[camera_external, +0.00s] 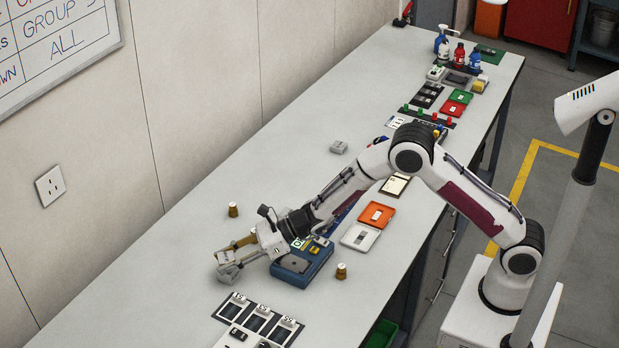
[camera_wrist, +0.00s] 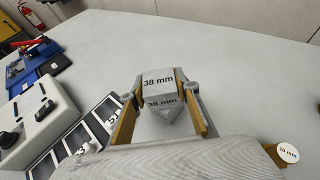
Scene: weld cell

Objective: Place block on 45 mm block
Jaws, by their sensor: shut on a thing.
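My gripper (camera_wrist: 158,98) is shut on a grey block (camera_wrist: 157,80) marked "38 mm", with a yellow-padded finger on each side. In the outside view my gripper (camera_external: 228,262) is low over the bench at front left, left of a blue case. I cannot tell there whether the held block touches the bench. A small grey block (camera_external: 338,147) lies apart on the bench toward the wall; its marking is too small to read. I cannot make out a block marked 45 mm in either view.
A blue case (camera_external: 300,262) stands right of my gripper. Brass-coloured cylinders stand near the wall (camera_external: 233,209) and right of the case (camera_external: 341,271). Black numbered slots (camera_external: 259,318) lie at the front. The bench toward the wall is mostly clear.

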